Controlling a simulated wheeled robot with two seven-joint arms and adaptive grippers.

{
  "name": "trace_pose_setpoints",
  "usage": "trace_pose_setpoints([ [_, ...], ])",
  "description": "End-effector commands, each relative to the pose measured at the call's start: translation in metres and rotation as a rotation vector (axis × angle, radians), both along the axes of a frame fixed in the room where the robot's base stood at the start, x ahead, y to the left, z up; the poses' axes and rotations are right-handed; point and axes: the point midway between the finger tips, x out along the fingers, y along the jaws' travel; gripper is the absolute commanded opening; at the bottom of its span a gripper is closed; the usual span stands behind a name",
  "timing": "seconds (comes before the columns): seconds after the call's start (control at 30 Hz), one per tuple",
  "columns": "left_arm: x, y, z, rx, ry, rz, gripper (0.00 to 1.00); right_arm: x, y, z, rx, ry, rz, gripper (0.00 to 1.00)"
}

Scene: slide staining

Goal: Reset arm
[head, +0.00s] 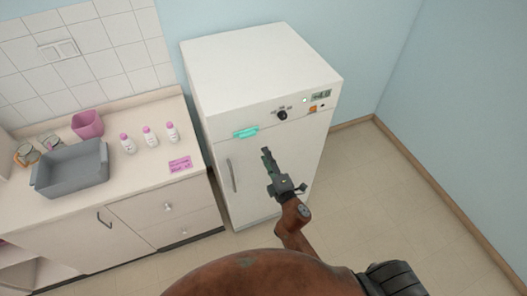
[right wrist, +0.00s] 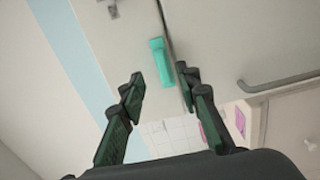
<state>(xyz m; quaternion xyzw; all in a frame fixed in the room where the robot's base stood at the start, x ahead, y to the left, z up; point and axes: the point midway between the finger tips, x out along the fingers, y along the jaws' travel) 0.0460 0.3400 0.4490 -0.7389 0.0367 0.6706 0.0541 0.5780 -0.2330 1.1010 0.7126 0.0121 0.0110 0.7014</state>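My right arm reaches up from the bottom of the head view. Its gripper (head: 266,153) is in front of the white cabinet (head: 262,65), to the right of the cabinet's door handle (head: 231,175) in the picture. In the right wrist view my right gripper (right wrist: 160,85) has its two fingers spread apart with nothing between them. A teal piece (head: 246,132) on the cabinet front also shows beyond the fingertips in the right wrist view (right wrist: 160,62). My left gripper is not in view.
The counter (head: 130,190) at left holds a grey tray (head: 72,187), a pink container (head: 88,124), several white bottles with pink caps (head: 149,137), glass jars (head: 48,141) and a pink label (head: 180,164). Floor (head: 370,190) is clear right of the cabinet, up to the wall.

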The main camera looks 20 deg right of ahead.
Motion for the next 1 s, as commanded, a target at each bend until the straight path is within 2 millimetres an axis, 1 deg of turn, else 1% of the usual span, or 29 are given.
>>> trace_pose_setpoints([
  [0.53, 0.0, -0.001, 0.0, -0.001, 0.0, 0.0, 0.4, -0.001, 0.001, 0.0, 0.001, 0.0, 0.001, 0.3],
  [0.57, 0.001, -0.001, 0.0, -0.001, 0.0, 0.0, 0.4, -0.001, 0.0, -0.002, 0.003, 0.003, 0.001, 0.3],
  [0.63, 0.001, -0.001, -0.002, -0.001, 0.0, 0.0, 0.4, 0.0, -0.001, -0.015, 0.015, 0.024, 0.0, 0.3],
  [0.67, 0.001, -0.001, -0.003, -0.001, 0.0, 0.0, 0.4, 0.0, -0.002, -0.024, 0.026, 0.037, 0.0, 0.3],
  [0.77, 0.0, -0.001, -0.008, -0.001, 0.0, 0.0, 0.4, 0.0, -0.006, -0.074, 0.083, 0.115, -0.007, 0.3],
  [0.8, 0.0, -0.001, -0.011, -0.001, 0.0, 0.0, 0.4, -0.002, -0.009, -0.1, 0.113, 0.156, -0.014, 0.3],
  [0.87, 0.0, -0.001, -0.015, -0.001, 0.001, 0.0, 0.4, -0.006, -0.014, -0.144, 0.167, 0.223, -0.026, 0.3],
  [0.9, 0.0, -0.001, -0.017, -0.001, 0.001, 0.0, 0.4, -0.011, -0.017, -0.173, 0.204, 0.269, -0.037, 0.3],
  [0.97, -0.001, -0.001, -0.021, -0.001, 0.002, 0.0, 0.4, -0.019, -0.022, -0.216, 0.259, 0.337, -0.057, 0.3],
  [1.0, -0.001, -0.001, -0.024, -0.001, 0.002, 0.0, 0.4, -0.027, -0.026, -0.245, 0.297, 0.381, -0.073, 0.3],
])
